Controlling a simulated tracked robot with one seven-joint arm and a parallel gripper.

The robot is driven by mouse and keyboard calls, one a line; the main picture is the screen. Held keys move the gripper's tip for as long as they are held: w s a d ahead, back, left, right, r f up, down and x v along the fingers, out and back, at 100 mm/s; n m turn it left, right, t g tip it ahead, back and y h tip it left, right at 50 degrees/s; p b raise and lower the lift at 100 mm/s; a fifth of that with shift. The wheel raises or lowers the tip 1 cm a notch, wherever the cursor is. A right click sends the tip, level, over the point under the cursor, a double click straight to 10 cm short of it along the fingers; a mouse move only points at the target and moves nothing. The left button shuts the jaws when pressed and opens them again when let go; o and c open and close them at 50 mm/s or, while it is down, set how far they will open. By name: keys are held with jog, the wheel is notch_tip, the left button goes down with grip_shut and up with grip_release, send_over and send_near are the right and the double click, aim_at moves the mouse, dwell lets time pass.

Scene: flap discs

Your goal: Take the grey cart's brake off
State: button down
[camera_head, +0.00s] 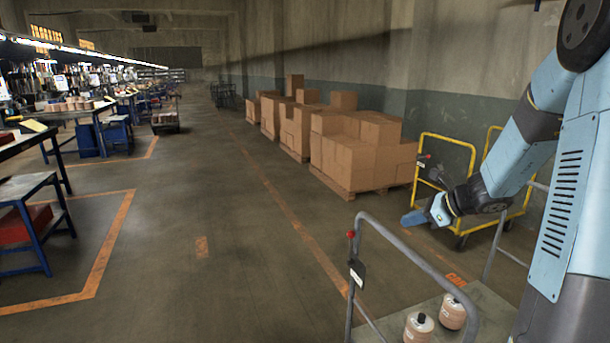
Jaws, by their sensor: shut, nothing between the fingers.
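The grey cart (415,262) stands in the right foreground; I see its tubular handle frame and part of its flat deck. A red ball knob (351,235) sits at the left post of that frame, above a small dark plate with a pale label (357,272). The knob appears to top a short lever; its exact tilt is too small to tell. My gripper (412,217) is shut and empty. In the picture it is right of the knob and slightly higher, apart from it, just above the handle bar.
Two tan stacks with white tops (418,328) (453,312) stand on the grey deck. A yellow cart (462,145) with its own red knob (425,157) stands behind my gripper. Cartons (360,150) on pallets line the wall.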

jog(key=s+a+r+n+g+h, duration=0.1)
jog(key=s+a+r+n+h, duration=0.2)
jog(key=s+n, duration=0.35)
jog(key=s+a+r+n+g+h, duration=0.1)
jog(key=s+a+r+n, duration=0.1)
jog(key=s+r+n, duration=0.4)
jog(key=s+a+r+n+g+h, duration=0.1)
jog(key=s+a+r+n+h, duration=0.15)
jog(key=s+n, duration=0.4)
jog(key=s+d+r+n+t+h, duration=0.2)
jog(key=s+n, duration=0.2)
jog(key=s, duration=0.6)
jog(key=shift+s+d+r+n, duration=0.25)
jog(key=shift+s+d+n, duration=0.05)
jog(key=shift+s+d, duration=0.05)
